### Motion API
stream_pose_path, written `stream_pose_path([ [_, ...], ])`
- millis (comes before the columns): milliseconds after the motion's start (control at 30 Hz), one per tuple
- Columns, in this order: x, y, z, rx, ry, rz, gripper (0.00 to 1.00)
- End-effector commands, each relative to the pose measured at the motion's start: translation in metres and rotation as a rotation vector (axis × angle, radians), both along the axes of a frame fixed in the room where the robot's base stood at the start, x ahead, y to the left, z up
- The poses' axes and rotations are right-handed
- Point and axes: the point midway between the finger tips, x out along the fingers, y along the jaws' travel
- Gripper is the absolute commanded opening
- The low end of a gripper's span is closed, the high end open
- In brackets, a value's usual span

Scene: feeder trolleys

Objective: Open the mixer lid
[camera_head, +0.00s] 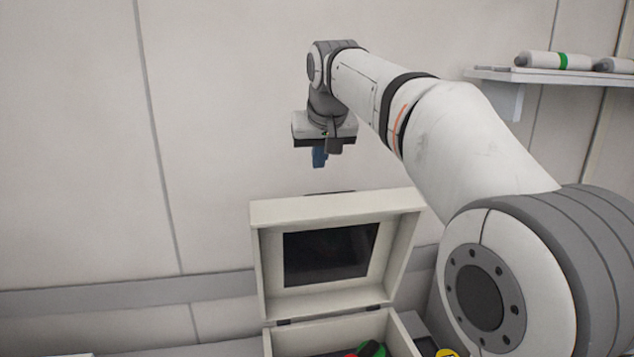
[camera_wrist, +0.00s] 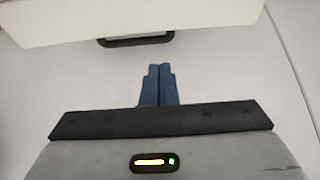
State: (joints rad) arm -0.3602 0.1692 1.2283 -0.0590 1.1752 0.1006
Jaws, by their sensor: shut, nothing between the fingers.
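The mixer lid (camera_head: 264,215) is a cream frame with a dark window. In the head view it stands raised on its hinges at the back of the mixer box (camera_head: 300,338), tilted back a little. A dark handle (camera_wrist: 137,40) shows at the lid's edge in the wrist view. My gripper (camera_head: 319,163) is above the lid's top edge, apart from it. In the wrist view the blue fingers of my gripper (camera_wrist: 158,72) are together and empty, a short way from the handle.
Red and green items (camera_head: 371,350) show inside the box, cut off by the picture's bottom edge. A yellow round part (camera_head: 447,352) is to its right. A wall shelf (camera_head: 550,76) at upper right holds bottles (camera_head: 543,60). The wall area left of my gripper is clear.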

Motion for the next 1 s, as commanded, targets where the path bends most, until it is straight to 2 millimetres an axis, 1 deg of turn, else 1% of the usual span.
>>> stream_pose_path([
  [33, 0.007, 0.010, 0.006, 0.004, -0.009, 0.009, 0.00],
  [100, 0.012, 0.016, 0.011, 0.007, -0.019, 0.013, 0.00],
  [200, 0.016, 0.020, 0.012, 0.010, -0.023, 0.015, 0.00],
  [267, 0.019, 0.020, 0.010, 0.011, -0.024, 0.014, 0.00],
  [367, 0.026, 0.020, 0.000, 0.009, -0.022, 0.012, 0.00],
  [467, 0.036, 0.022, -0.016, 0.009, -0.020, 0.011, 0.00],
  [767, 0.071, 0.032, -0.070, 0.009, -0.020, 0.012, 0.00],
  [900, 0.052, 0.028, -0.072, 0.011, -0.025, 0.013, 0.00],
  [1000, 0.043, 0.025, -0.075, 0.011, -0.025, 0.012, 0.00],
])
